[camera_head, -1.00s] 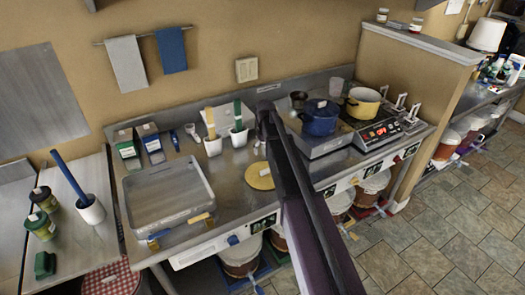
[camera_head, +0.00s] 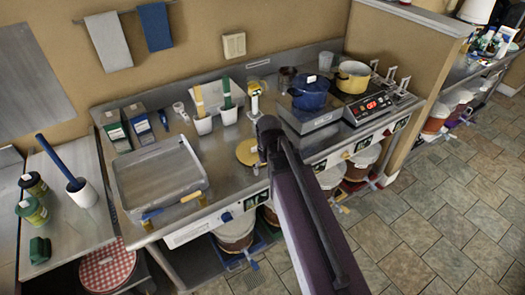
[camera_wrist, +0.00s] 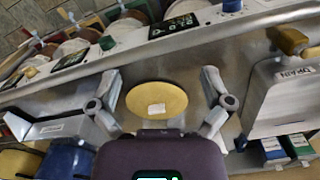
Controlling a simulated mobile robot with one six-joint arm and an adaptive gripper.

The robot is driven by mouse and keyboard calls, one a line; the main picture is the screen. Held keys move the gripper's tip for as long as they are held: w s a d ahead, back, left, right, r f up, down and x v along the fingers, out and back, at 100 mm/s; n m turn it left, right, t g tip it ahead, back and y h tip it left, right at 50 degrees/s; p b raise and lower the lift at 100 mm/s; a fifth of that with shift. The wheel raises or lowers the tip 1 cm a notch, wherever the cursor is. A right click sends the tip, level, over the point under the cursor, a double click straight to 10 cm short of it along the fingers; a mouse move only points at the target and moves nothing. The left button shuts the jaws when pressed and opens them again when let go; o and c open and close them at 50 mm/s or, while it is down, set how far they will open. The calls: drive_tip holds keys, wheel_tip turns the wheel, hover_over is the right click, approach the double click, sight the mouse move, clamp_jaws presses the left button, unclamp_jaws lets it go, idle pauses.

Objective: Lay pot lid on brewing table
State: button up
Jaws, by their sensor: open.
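A flat round yellow lid (camera_head: 248,152) with a pale patch on top lies on the steel table (camera_head: 222,172), left of my arm's end. In the wrist view the lid (camera_wrist: 172,92) shows between the two fingers of my gripper (camera_wrist: 160,82), which are spread wide with a gap on each side. My gripper is open and empty, above the lid; the head view hides most of it behind my arm. A yellow pot (camera_head: 353,78) without a lid stands on the hob at the back right. A blue pot (camera_head: 309,97) stands left of it.
A large grey tray (camera_head: 160,178) stands left of the lid. White holders (camera_head: 203,125) and a small yellow-topped stand (camera_head: 255,98) are behind it. Buckets (camera_head: 236,232) sit below the table front. Bare steel surrounds the lid.

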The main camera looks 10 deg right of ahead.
drive_tip(key=shift+m, duration=0.3)
drive_tip(key=s, duration=0.5)
drive_tip(key=shift+s+a, duration=0.1)
drive_tip(key=shift+f, duration=0.1)
drive_tip(key=shift+f, duration=0.1)
